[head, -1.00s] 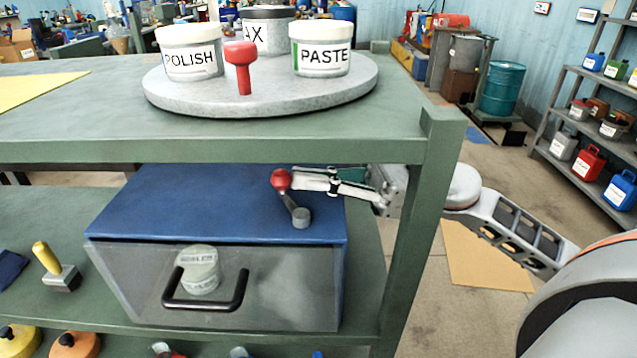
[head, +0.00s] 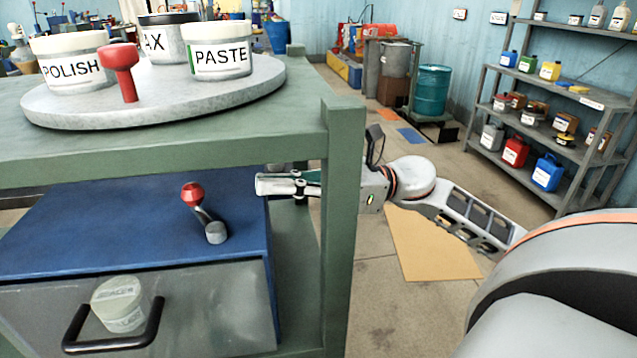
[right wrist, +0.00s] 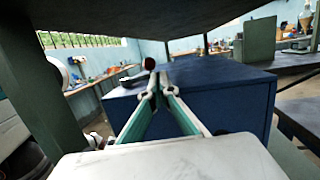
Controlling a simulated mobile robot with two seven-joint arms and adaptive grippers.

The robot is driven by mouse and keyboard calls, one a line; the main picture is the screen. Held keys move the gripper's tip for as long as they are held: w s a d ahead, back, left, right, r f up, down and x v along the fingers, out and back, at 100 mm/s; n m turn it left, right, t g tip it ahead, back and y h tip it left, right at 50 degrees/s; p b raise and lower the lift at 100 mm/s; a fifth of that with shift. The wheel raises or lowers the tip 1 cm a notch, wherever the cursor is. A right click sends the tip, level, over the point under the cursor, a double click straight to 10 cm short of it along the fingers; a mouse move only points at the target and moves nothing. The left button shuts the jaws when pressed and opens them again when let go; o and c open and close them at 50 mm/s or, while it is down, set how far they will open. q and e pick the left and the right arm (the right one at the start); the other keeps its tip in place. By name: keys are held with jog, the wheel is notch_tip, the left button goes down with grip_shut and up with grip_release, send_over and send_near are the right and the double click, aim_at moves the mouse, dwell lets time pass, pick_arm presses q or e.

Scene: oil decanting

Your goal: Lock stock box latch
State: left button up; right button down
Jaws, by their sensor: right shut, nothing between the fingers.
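The blue stock box (head: 100,225) stands on the shelf under the worktop, its clear front panel (head: 220,300) with a black handle (head: 115,345) facing me. The latch (head: 205,213) is a grey lever with a red knob on the box top near its right front. The knob also shows in the right wrist view (right wrist: 149,63), beyond the fingertips. My right gripper (head: 262,184) is shut and empty, at the box's right edge and apart from the latch. In the right wrist view its fingers (right wrist: 155,95) meet at the tips. My left gripper is not in view.
A green post (head: 342,225) stands right in front of my right arm, and the worktop (head: 170,150) lies above it. A round turntable (head: 160,95) holds labelled tubs. A labelled can (head: 120,303) shows through the box front.

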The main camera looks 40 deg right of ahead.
aim_at(232, 214)
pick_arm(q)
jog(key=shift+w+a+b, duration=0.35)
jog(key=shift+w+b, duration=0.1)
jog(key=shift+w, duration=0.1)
pick_arm(e)
jog(key=w+v, duration=0.1)
jog(key=v, duration=0.5)
jog(key=shift+d, duration=0.55)
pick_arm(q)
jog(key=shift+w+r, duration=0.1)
pick_arm(e)
jog(key=shift+f, duration=0.1)
